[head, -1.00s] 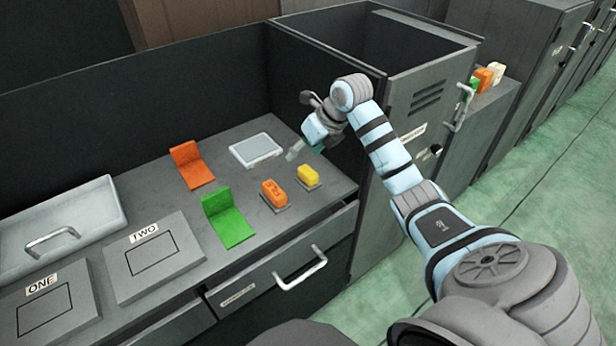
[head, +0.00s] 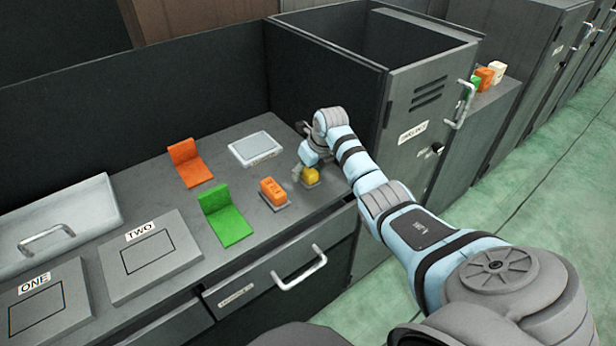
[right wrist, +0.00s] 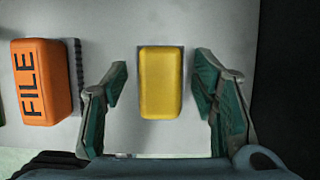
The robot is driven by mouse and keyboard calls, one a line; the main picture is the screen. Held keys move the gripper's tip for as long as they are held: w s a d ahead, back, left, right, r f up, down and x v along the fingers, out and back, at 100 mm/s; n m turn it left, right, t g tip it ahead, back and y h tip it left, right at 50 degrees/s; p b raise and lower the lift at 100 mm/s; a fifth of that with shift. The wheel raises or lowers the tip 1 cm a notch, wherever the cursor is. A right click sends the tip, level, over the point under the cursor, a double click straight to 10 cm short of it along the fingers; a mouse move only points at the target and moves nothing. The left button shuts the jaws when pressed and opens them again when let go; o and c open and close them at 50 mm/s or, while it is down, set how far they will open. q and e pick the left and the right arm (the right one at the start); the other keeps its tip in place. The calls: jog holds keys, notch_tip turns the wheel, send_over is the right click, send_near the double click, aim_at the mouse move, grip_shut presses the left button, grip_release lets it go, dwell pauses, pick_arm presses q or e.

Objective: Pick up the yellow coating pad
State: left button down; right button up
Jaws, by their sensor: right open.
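The yellow coating pad (head: 310,175) sits on a small grey base near the front right of the counter. In the right wrist view the yellow pad (right wrist: 161,82) stands between the two fingers, with a gap on each side. My right gripper (head: 303,172) is open and low over the pad, and its fingers (right wrist: 163,95) show green inner faces in the wrist view. I cannot tell how far down the fingers reach beside the pad. My left gripper is not in view.
An orange block marked FILE (right wrist: 42,82) stands just left of the right gripper; it also shows in the head view (head: 272,191). Green (head: 225,213) and orange (head: 188,163) angled pieces and a grey tray (head: 257,149) lie on the counter (head: 165,199). A tall cabinet (head: 412,135) rises close on the right.

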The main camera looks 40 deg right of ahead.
jog(key=shift+r, duration=0.1)
grip_shut()
jog(key=shift+r, duration=0.1)
notch_tip(320, 180, up, 20)
jog(key=p, duration=0.2)
jog(key=c, duration=0.7)
grip_release()
jog(key=c, duration=0.4)
